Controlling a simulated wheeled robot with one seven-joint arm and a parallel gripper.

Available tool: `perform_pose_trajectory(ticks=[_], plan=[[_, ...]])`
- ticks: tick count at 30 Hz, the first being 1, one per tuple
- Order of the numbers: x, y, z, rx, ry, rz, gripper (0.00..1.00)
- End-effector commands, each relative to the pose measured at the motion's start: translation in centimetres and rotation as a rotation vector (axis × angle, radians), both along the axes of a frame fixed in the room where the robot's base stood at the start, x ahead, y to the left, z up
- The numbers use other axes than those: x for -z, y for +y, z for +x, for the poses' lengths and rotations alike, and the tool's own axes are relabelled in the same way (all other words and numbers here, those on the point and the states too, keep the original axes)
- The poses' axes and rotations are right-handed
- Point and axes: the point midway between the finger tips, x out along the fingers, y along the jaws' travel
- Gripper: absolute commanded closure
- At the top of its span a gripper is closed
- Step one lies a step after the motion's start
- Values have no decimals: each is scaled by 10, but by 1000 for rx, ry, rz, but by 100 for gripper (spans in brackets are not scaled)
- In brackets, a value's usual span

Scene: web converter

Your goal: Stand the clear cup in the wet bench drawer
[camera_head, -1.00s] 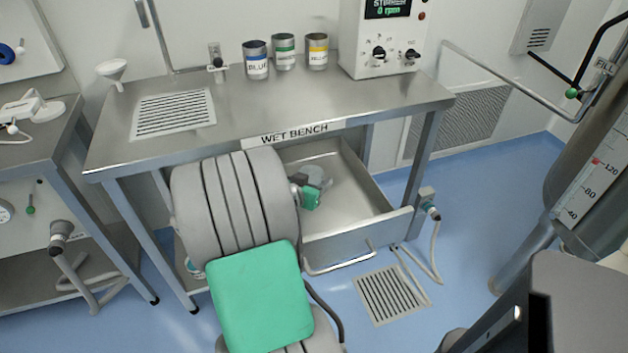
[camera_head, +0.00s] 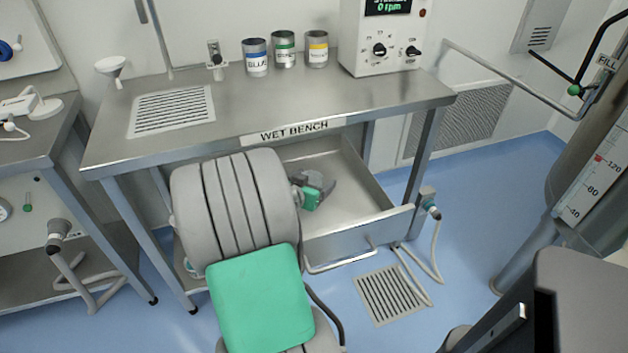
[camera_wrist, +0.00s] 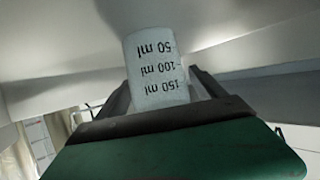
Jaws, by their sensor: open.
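The clear cup (camera_wrist: 153,68), with printed ml marks, shows upside down in the wrist view. It stands between the two dark fingers of my gripper (camera_head: 320,186), which are open, with a gap visible beside the cup. In the head view my gripper is low inside the pulled-out wet bench drawer (camera_head: 358,241), towards its left side. The cup is hard to make out there, so I cannot tell its contact with the drawer floor. Pale drawer walls surround the cup in the wrist view.
The wet bench top (camera_head: 330,100) is above the drawer. It carries blue (camera_head: 255,58), green (camera_head: 284,50) and yellow (camera_head: 317,50) labelled cans and a stirrer box (camera_head: 385,40). The drawer's right part is empty.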

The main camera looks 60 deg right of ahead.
Motion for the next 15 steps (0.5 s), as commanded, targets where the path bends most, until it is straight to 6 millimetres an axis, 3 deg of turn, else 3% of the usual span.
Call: perform_pose_trajectory(ticks=[5, 9, 15], plan=[[-2, 0, 0, 0, 0, 0, 21], [-19, 0, 0, 0, 0, 0, 21], [-30, 42, 3, -7, -1, 0, 21]])
